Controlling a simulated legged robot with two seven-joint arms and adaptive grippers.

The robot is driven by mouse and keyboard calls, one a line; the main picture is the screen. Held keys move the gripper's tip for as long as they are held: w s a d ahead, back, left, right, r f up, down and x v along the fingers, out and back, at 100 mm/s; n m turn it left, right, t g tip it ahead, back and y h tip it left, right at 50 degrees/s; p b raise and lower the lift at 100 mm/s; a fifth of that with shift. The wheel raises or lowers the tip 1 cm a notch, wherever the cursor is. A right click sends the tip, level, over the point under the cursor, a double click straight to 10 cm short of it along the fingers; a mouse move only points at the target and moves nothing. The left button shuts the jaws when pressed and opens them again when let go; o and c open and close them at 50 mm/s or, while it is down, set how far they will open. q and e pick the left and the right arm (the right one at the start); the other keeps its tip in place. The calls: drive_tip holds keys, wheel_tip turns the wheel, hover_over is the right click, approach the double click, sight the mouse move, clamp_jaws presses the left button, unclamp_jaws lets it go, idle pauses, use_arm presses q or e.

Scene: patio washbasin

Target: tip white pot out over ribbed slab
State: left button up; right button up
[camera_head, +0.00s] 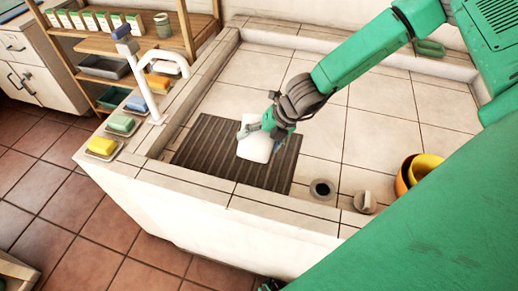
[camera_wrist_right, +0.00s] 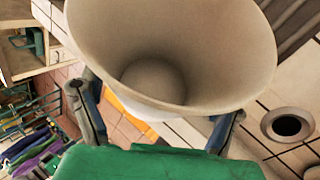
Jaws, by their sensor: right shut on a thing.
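The white pot (camera_head: 256,148) is held over the dark ribbed slab (camera_head: 205,150) in the basin. My right gripper (camera_head: 270,124) is shut on it from the upper right. The pot looks tilted in the head view, and its mouth is hidden there. In the right wrist view the pot (camera_wrist_right: 170,55) shows its open mouth and a bare, empty-looking inside, with the fingers of my right gripper (camera_wrist_right: 155,120) on either side. I cannot tell whether the pot touches the slab. My left gripper does not show.
A drain hole (camera_head: 322,189) and a stone plug (camera_head: 365,202) are right of the slab. An orange bowl (camera_head: 402,178) and a yellow bowl (camera_head: 426,165) sit farther right. A white tap (camera_head: 150,85) and soap dishes line the left rim. The tiled basin floor behind is clear.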

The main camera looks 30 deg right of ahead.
sight(259, 132)
drive_tip(key=t+h+b, duration=0.1)
drive_tip(key=b, duration=0.3)
drive_tip(key=r+n+t+h+b, duration=0.1)
drive_tip(key=b, duration=0.2)
drive_tip(key=shift+a+r+t+h+b, duration=0.15)
drive_tip(key=shift+t+h+b, duration=0.15)
drive_tip(key=shift+h+b, duration=0.1)
drive_tip(key=shift+r+t+h+b, duration=0.4)
drive_tip(key=shift+r+h+b, duration=0.1)
drive_tip(key=shift+b, duration=0.15)
wheel_tip(259, 132, up, 2)
drive_tip(key=n+t+h+b, duration=0.2)
drive_tip(key=t+h+b, duration=0.1)
drive_tip(key=b, duration=0.4)
drive_tip(key=shift+t+b, duration=0.3)
drive_tip(key=shift+t, duration=0.2)
drive_tip(key=shift+r+n+t+h+b, duration=0.3)
drive_tip(key=shift+r+h, duration=0.15)
drive_tip(key=shift+h, duration=0.05)
drive_tip(key=shift+r, duration=0.15)
